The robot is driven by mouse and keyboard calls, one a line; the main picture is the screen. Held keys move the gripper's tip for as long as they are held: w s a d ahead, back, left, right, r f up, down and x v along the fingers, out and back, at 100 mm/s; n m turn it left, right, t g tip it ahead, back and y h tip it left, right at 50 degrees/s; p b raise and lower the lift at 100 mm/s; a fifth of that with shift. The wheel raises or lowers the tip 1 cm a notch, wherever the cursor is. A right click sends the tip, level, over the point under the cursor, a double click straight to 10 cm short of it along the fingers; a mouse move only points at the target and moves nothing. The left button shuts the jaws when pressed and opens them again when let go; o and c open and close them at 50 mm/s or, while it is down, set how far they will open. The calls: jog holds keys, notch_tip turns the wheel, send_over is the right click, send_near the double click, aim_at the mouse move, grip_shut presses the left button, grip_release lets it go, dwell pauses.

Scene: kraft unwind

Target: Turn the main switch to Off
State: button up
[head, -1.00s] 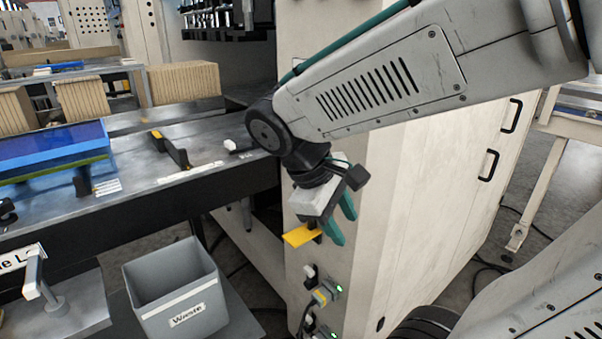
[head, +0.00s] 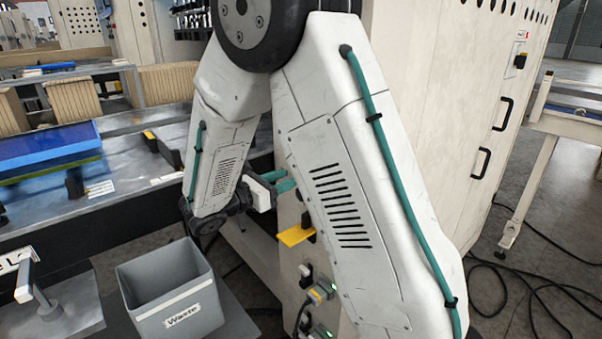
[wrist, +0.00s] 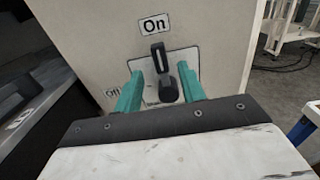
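The main switch (wrist: 158,58) is in the middle of the wrist view, a dark lever on a pale plate on a cream cabinet face. Its lever points up toward the On label (wrist: 154,25). The Off label (wrist: 113,92) is at the lower left, partly hidden by a finger. My gripper (wrist: 160,72) is open, with one teal finger on each side of the lever and no clear contact. In the head view my gripper (head: 287,180) faces the cabinet, partly behind my arm. The switch is hidden there.
A yellow tab (head: 296,236) and small connectors (head: 322,292) stick out of the cabinet below my gripper. A grey Waste bin (head: 170,290) stands at lower left. A table (head: 120,205) lies left. Cables lie on the floor at right.

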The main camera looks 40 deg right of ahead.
jog(key=d, duration=0.5)
jog(key=shift+d, duration=0.35)
grip_shut()
